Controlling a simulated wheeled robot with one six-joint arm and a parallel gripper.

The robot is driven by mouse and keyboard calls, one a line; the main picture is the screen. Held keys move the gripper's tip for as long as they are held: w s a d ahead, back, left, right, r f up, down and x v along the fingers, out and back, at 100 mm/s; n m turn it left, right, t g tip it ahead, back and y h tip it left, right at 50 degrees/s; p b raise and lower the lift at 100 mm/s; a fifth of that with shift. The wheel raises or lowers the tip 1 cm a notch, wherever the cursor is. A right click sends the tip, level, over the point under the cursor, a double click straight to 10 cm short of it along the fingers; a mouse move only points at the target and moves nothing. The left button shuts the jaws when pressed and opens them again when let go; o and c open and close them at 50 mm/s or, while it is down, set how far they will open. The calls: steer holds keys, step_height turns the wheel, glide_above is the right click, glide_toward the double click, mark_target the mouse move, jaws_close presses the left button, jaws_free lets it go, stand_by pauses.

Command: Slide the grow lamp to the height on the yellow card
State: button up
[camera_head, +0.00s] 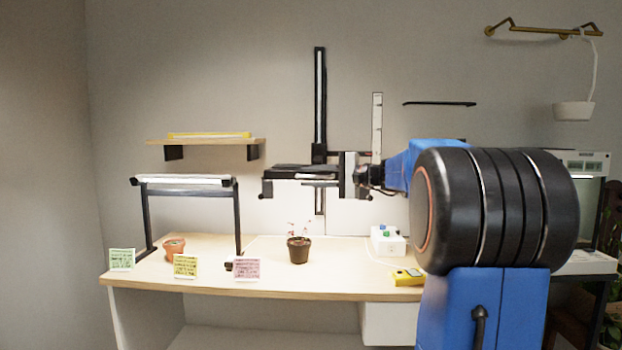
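The yellow card (185,266) stands at the table's front edge; its writing is too small to read. A black vertical rail (320,95) rises behind the table, with a dark slider block (319,153) on it. The grow lamp (290,172) appears as a dark horizontal head just below that block, above a potted seedling. My gripper (330,180) reaches in from the right at lamp height and overlaps the lamp in the picture. I cannot tell whether its fingers touch the lamp or are closed. A pale upright scale strip (377,120) stands to the right of the rail.
The seedling's dark pot (298,251) stands below. A green card (122,260), pink card (246,269), terracotta pot (174,248), white button box (387,241) and yellow tape measure (407,277) are on the table (330,286). A second lamp on a stand (147,215) is left.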

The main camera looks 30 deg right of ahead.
jaws_close()
step_height(320, 180, up, 10)
steer(key=shift+o, duration=1.3)
jaws_free()
steer(key=shift+s, duration=0.1)
steer(key=v, duration=1.7)
steer(key=shift+s, duration=0.15)
steer(key=shift+f, duration=0.1)
